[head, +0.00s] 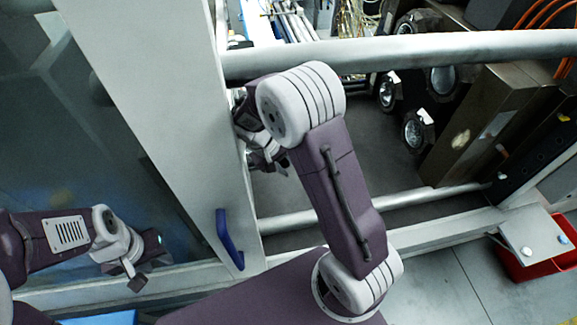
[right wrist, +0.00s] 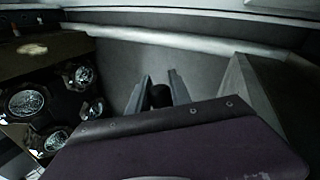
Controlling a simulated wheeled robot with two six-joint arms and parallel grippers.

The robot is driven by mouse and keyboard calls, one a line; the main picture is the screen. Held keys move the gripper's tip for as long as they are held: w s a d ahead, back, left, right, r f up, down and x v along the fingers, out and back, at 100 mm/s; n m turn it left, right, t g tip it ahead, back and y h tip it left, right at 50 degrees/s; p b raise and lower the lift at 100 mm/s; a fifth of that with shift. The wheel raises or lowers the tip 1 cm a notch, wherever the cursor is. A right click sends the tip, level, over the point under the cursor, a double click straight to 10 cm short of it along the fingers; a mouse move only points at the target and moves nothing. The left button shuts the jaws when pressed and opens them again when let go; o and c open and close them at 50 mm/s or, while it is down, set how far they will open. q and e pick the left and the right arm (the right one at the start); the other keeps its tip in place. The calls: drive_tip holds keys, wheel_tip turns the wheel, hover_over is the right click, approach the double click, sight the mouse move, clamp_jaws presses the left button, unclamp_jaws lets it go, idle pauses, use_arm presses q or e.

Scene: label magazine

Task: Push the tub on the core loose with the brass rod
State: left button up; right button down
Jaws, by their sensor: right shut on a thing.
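My right gripper (right wrist: 161,88) shows two grey fingers in the right wrist view, shut on a dark, round-ended thing (right wrist: 160,96). I take this for the brass rod seen end-on, in shadow; its brass colour does not show. In the head view my right gripper (head: 268,158) is beyond the pale upright, partly hidden by my own arm. Several dark octagonal housings with round glassy faces (head: 418,130) are right of it, also in the right wrist view (right wrist: 26,102). I cannot pick out the tub or the core. My left gripper (head: 132,274) is at lower left, apart from these.
A pale upright (head: 150,90) with a blue handle (head: 229,238) stands left of my right arm. Grey rails cross above (head: 440,51) and below (head: 415,199) the opening. A brown box (head: 485,125) and a red bin (head: 540,262) are at right. Grey floor lies between.

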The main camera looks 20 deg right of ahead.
drive_tip(key=shift+w, duration=0.1)
drive_tip(key=s+b, duration=0.2)
drive_tip(key=s, duration=0.7)
drive_tip(key=shift+d+b, duration=0.3)
drive_tip(key=shift+b, duration=0.1)
